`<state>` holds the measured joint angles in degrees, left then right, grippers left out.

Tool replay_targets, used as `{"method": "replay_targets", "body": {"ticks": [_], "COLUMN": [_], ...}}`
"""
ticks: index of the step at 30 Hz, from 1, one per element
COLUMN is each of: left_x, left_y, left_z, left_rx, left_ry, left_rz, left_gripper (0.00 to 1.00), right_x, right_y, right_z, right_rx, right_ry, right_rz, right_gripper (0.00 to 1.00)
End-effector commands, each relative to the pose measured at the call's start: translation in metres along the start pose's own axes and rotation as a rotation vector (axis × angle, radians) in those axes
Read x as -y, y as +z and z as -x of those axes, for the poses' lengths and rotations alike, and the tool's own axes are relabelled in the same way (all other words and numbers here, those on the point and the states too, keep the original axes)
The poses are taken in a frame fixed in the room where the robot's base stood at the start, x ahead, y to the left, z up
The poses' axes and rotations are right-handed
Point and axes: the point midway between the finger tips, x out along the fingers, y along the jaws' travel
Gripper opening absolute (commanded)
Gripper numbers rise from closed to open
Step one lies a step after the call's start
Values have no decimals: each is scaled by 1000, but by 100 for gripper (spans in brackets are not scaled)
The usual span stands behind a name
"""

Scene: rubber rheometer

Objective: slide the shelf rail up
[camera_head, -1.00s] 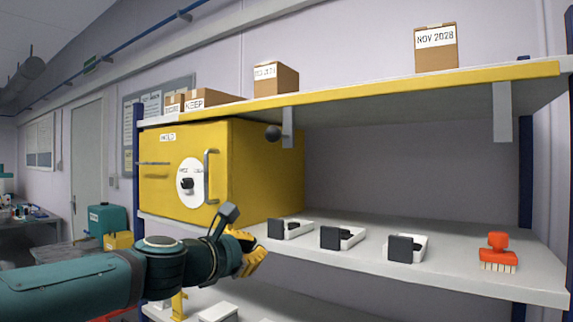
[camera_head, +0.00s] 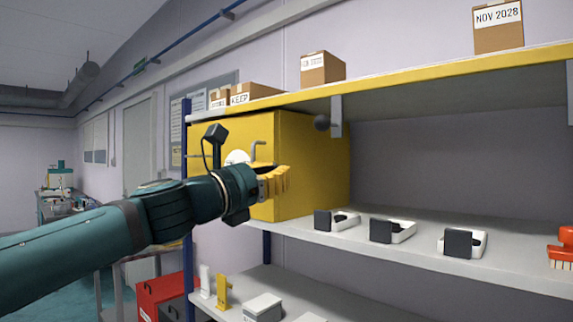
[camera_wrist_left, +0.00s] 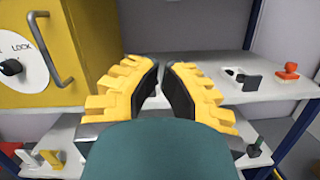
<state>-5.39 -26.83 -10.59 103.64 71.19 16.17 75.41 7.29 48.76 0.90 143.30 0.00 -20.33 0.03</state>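The shelf rail, a yellow bar (camera_head: 440,77), runs along the upper shelf's front edge. Grey brackets hang below it, one (camera_head: 336,117) with a dark ball knob (camera_head: 322,122) beside it. My left gripper (camera_head: 284,184) is in front of the yellow cabinet, below and left of the knob, and apart from the rail. In the left wrist view, its two yellow fingers (camera_wrist_left: 162,72) lean towards each other with a narrow gap and nothing between them. The rail cannot be made out there. My right gripper does not show.
The yellow cabinet (camera_head: 300,165) has a handle and a dial. Black-and-white devices (camera_head: 392,231) and a red brush (camera_head: 562,247) stand on the middle shelf (camera_head: 420,258). Cardboard boxes (camera_head: 322,68) stand on the upper shelf.

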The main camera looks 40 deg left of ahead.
Motion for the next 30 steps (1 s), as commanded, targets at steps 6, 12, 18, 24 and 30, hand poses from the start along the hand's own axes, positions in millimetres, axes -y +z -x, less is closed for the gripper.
{"method": "replay_targets", "body": {"ticks": [6, 12, 18, 24, 30], "left_x": [2, 2, -1, 0, 1], "left_y": [-3, -2, 24, 36, 38], "left_z": [-41, -79, -92, -95, -96], "left_rx": [-3, -3, 1, -1, -1], "left_ry": [-4, -3, 0, -1, -1], "left_rz": [-1, -1, -1, -2, -1], "left_gripper": [0, 0, 0, 0, 0], "right_x": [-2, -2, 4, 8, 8], "right_y": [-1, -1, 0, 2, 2], "right_z": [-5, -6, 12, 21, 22], "right_rx": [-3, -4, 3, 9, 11], "right_ry": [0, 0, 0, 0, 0], "right_rz": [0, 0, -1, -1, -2], "right_gripper": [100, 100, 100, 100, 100]}}
